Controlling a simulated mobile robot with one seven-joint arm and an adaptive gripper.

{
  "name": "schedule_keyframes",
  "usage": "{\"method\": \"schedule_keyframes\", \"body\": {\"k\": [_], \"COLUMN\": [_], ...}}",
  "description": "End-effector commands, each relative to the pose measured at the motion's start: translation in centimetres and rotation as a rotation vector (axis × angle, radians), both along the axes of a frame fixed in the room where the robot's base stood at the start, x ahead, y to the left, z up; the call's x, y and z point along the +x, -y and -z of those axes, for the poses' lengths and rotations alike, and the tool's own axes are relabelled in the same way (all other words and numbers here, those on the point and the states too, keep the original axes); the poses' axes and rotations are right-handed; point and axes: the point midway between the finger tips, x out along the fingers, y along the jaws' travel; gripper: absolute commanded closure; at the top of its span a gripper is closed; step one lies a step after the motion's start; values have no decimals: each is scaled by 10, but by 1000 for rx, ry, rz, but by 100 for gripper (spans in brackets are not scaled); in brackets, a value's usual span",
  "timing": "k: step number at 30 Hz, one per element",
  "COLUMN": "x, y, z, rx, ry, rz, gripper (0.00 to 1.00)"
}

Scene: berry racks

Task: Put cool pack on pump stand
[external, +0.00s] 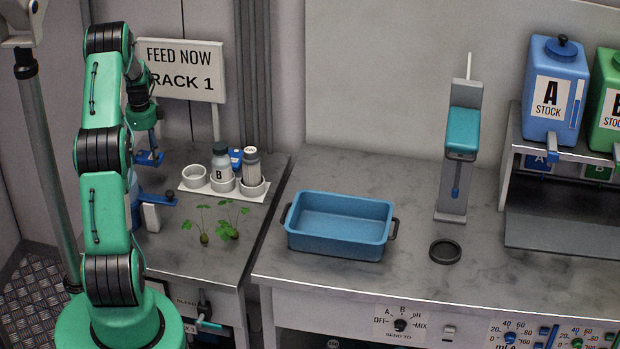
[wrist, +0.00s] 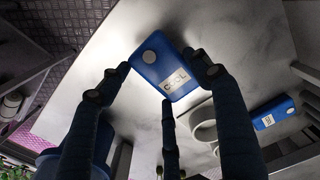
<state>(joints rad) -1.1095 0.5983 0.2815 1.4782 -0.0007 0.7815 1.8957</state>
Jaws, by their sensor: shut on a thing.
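A blue cool pack (wrist: 165,72) with a white "COOL" label and a round white spot shows between my fingertips in the wrist view. My gripper (wrist: 160,85) is shut on it. In the external view my gripper (external: 150,157) is at the back of the left bench, left of the bottle rack; the pack is hard to make out there. What looks like the pump stand (external: 452,205) is a grey upright with a teal unit on the right bench, far right of my gripper.
A white rack (external: 202,188) holds cups and bottles, with a second blue pack (wrist: 275,112) behind. Seedlings (external: 228,232) stand in front. A blue tub (external: 340,241) and a black round dish (external: 445,251) are on the right bench. A blue fixture (external: 157,201) is below my gripper.

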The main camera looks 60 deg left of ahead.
Motion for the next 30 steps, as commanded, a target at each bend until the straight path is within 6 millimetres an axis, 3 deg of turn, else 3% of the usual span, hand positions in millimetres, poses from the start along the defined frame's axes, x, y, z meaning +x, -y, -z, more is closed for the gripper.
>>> {"method": "schedule_keyframes", "body": {"k": [10,25,26,28,30], "x": [0,0,0,0,0], "y": [0,0,0,0,0], "z": [34,40,39,39,39], "rx": [-1,-1,-1,-1,-1], "ry": [-1,-1,-1,-1,-1], "rz": [0,0,0,0,0], "gripper": [65,65,33,19,18]}}
